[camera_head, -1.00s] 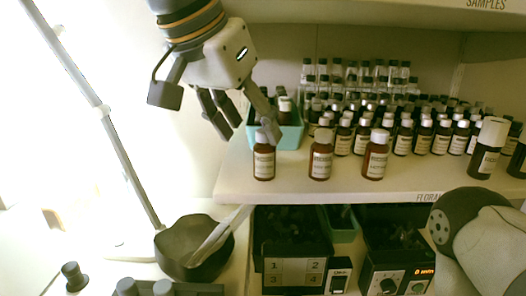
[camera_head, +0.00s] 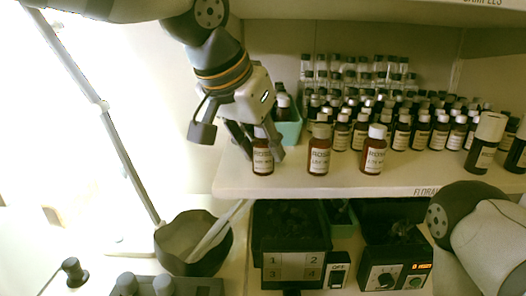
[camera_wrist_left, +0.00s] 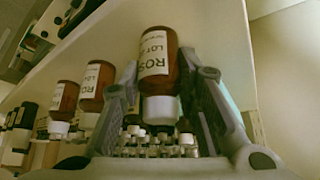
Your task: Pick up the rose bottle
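Three brown bottles with white labels stand in a front row on the shelf: a left one (camera_head: 262,163), a middle one (camera_head: 319,158) and a right one (camera_head: 373,157). The left bottle's label reads ROSE in part, and it also shows close up in the left wrist view (camera_wrist_left: 156,58). My left gripper (camera_head: 263,152) is at this left bottle, with a finger on each side of its upper part. In the left wrist view the fingers look apart, with small gaps beside the bottle. The bottle stands upright on the shelf. My right gripper is out of view.
Rows of small bottles (camera_head: 400,135) stand behind. A teal bin (camera_head: 290,132) is just behind the left gripper. Two dark bottles (camera_head: 483,150) stand at the right. The shelf's front strip (camera_head: 300,188) is clear. A dark bowl (camera_head: 170,240) sits lower left.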

